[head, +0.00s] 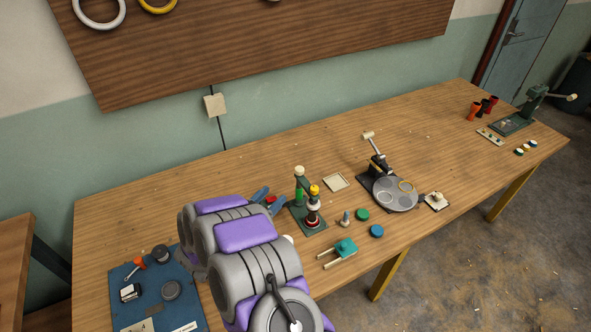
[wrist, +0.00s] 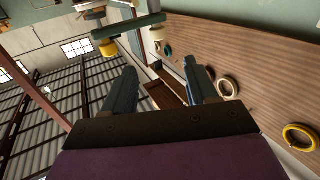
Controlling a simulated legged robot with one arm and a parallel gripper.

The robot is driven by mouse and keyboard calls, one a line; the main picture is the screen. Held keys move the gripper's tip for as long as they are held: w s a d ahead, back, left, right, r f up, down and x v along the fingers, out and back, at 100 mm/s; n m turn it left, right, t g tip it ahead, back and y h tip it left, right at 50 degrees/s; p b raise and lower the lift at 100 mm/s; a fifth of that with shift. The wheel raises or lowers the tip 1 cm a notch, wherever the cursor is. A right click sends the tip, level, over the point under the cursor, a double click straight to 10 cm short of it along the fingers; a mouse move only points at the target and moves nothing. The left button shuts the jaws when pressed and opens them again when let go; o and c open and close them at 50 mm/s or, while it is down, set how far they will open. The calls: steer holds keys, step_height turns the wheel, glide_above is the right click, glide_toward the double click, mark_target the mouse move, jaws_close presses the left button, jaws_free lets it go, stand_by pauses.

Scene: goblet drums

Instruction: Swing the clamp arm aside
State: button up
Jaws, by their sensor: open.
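The clamp fixture (head: 308,222) stands mid-table, a dark green base with a green post. Its clamp arm (head: 307,183) runs from a cream ball on the post to a yellow knob, above a small stack of dark, white and red parts (head: 313,213). In the wrist view the clamp arm (wrist: 128,26) is a green bar across the top, with the yellow knob at left and the cream ball at right.
A teal-topped tool (head: 345,247), a green disc (head: 362,215) and a blue disc (head: 376,231) lie near the fixture. A round-plate device (head: 395,194) stands to the right. A blue mat (head: 190,312) with parts lies at left. The table's back middle is clear.

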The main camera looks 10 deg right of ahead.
mark_target(297, 172)
steer(key=b+x, duration=0.2)
steer(key=x, duration=1.3)
steer(key=shift+d, duration=0.1)
steer(key=shift+c, duration=0.2)
jaws_close()
